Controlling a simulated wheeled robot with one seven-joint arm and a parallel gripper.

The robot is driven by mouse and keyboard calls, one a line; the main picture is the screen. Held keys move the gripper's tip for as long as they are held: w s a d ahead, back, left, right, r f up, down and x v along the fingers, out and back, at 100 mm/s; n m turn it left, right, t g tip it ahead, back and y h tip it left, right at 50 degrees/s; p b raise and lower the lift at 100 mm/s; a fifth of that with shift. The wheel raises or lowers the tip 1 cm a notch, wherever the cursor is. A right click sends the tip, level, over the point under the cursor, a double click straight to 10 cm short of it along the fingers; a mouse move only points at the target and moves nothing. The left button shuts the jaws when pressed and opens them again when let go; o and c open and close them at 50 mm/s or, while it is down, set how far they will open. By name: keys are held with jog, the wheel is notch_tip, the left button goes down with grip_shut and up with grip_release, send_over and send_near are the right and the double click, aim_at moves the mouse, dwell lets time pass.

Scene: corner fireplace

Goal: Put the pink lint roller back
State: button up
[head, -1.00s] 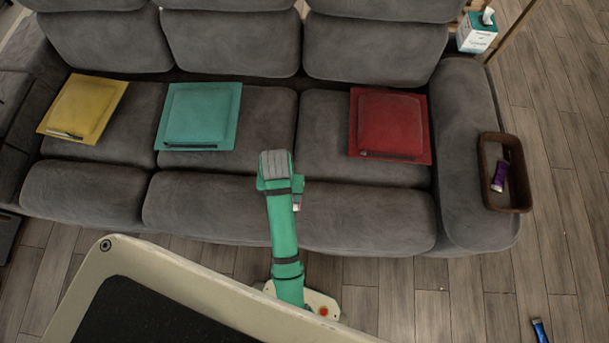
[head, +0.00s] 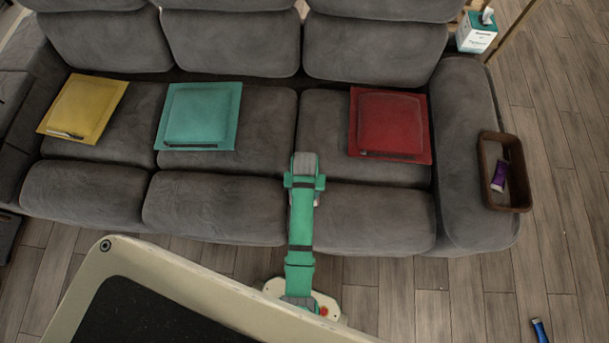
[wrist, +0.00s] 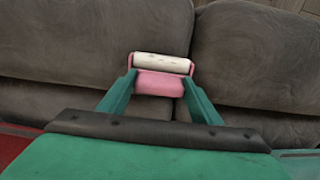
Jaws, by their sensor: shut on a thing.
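The pink lint roller (wrist: 160,65), with a white roll and a pink handle, shows in the wrist view. My gripper (wrist: 158,80) is shut on its pink part, with one green finger on each side and the white roll facing away. Grey sofa cushions lie below and beyond it. In the head view my green arm reaches over the sofa's front edge between the teal and red cushions; the gripper and lint roller are hidden there.
A brown basket (head: 525,188) on the sofa's right armrest holds a purple tube (head: 500,176). Yellow (head: 84,105), teal (head: 198,115) and red (head: 390,122) cushions lie on the seats. A tissue box (head: 478,35) stands back right. A blue tube (head: 540,330) lies on the floor.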

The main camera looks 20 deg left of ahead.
jog(key=shift+w+f, duration=0.1)
jog(key=shift+f, duration=0.15)
jog(key=o, duration=1.2)
notch_tip(320, 180, up, 12)
jog(key=s+d+f+m+t+y, duration=0.1)
jog(key=s+d+f+m+t, duration=0.15)
jog(key=s+d+t, duration=0.4)
jog(key=s+d+r+t, duration=0.2)
jog(key=s+r+t, duration=0.1)
jog(key=r, duration=0.4)
jog(key=s+d+r+t, duration=0.2)
jog(key=s+r+t, duration=0.1)
jog(key=s+r, duration=0.3)
jog(key=s+d+r+t+h, duration=0.1)
jog(key=s+d+r+t, duration=0.1)
jog(key=r, duration=0.6)
jog(key=shift+s+r+m+t, duration=0.15)
jog(key=shift+s+m+t, duration=0.25)
jog(key=shift+s, duration=1)
